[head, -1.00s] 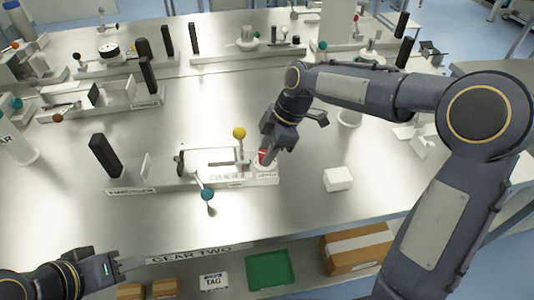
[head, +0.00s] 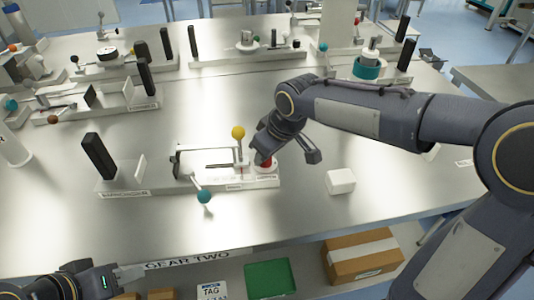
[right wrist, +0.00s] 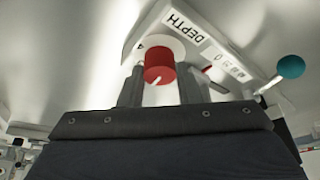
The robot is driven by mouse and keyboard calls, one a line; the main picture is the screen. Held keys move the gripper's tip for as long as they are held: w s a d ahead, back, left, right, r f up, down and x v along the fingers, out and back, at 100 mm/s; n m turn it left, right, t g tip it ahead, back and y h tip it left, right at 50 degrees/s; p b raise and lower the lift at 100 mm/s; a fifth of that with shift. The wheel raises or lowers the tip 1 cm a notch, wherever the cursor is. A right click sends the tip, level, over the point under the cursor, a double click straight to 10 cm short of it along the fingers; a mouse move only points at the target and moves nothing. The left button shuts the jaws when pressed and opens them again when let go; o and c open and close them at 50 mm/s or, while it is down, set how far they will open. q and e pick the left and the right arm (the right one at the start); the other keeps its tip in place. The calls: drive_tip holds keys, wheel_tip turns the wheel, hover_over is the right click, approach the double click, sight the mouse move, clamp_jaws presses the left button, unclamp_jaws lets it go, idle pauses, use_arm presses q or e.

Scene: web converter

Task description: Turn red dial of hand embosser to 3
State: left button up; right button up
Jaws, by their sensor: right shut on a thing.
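The hand embosser (head: 215,184) stands on a pale base on the metal table, with a yellow ball knob (head: 238,132) and a teal ball handle (head: 204,197). Its red dial (head: 267,166) is at the base's right end. In the right wrist view the red dial (right wrist: 158,64) has a white mark on its near edge, beside a plate labelled DEPTH (right wrist: 186,27). My right gripper (right wrist: 160,88) is shut on the dial, one finger each side. Most scale numbers are hidden or too small to read. My left gripper (head: 128,272) is low at the left, away from the embosser; its opening is unclear.
A black upright block (head: 98,157) stands at the base's left end. A white block (head: 340,181) lies right of the dial. Other devices fill the back of the table. A green tray (head: 270,278) and a cardboard box (head: 362,258) sit on the lower shelf.

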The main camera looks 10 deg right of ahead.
drive_tip(key=shift+a+m+t+h+b, duration=0.1)
drive_tip(key=shift+m+t+h+b, duration=0.4)
drive_tip(key=shift+m, duration=1.6)
drive_tip(key=shift+h, duration=0.3)
drive_tip(key=o, duration=1)
drive_tip(key=shift+c, duration=0.2)
drive_tip(key=v, duration=0.7)
drive_tip(key=shift+r, duration=0.4)
drive_tip(key=shift+g, duration=0.3)
